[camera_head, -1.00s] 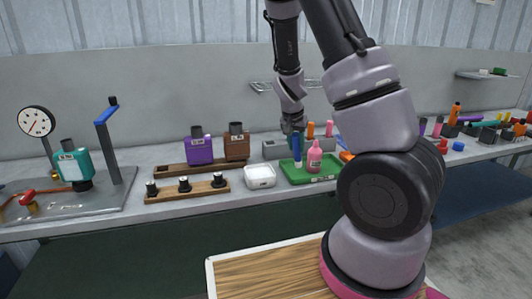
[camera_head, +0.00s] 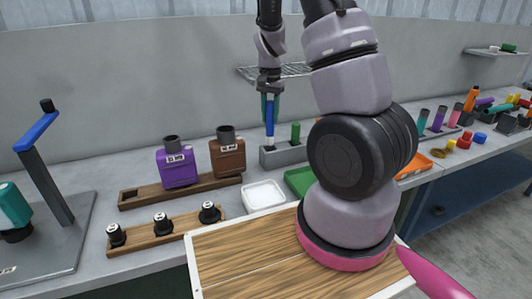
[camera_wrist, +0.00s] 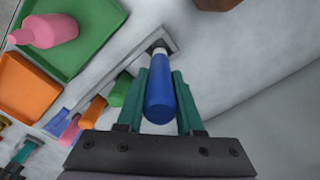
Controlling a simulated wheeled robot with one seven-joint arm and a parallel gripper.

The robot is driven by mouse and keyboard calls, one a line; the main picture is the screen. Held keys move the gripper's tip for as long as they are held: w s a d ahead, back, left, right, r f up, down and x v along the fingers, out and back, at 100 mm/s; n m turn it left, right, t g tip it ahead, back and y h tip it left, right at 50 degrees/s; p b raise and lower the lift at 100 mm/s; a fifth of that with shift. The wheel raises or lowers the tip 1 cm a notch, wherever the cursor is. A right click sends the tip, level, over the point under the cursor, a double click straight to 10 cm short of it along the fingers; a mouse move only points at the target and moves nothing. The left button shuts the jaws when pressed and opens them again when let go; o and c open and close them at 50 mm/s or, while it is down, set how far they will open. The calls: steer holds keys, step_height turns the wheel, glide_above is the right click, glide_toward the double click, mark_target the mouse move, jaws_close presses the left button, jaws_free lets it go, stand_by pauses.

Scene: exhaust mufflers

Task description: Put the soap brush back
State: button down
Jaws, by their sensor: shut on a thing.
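The soap brush (camera_head: 270,130) has a blue handle and a white lower part. It is upright at the left end of the grey rack (camera_head: 290,155). My gripper (camera_head: 270,97) is shut on the blue handle from above. In the wrist view the teal fingers (camera_wrist: 160,102) flank the brush (camera_wrist: 160,97). The brush's lower end is at a dark opening in the grey rack (camera_wrist: 172,42). I cannot tell how deep it sits, or whether it hangs just above. A green-handled piece (camera_head: 295,132) stands in the rack beside it, also visible in the wrist view (camera_wrist: 121,88).
A green tray (camera_wrist: 105,22) with a pink bottle (camera_wrist: 50,30) lies in front of the rack, beside an orange tray (camera_wrist: 25,88). Orange (camera_wrist: 92,111) and pink pieces stand along the rack.

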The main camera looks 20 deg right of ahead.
step_height(320, 180, down, 9)
steer(key=c, duration=0.5)
jaws_free()
steer(key=shift+c, duration=0.2)
step_height(320, 180, up, 12)
steer(key=shift+f, duration=0.15)
step_height(320, 180, up, 9)
steer(key=t+y, duration=0.1)
steer(key=t, duration=0.1)
glide_above(270, 136)
steer(key=s+a, duration=0.2)
steer(key=s+a+r+n+t, duration=0.2)
steer(key=s+r, duration=0.5)
steer(key=s, duration=0.1)
steer(key=s+a+r+n+t+y, duration=0.1)
steer(key=s+a+r+n+t, duration=0.1)
steer(key=s+r, duration=0.6)
steer(key=shift+s+a+r+n+t, duration=0.3)
steer(key=shift+s+a+n+t, duration=0.1)
steer(key=shift+s+a+t, duration=0.35)
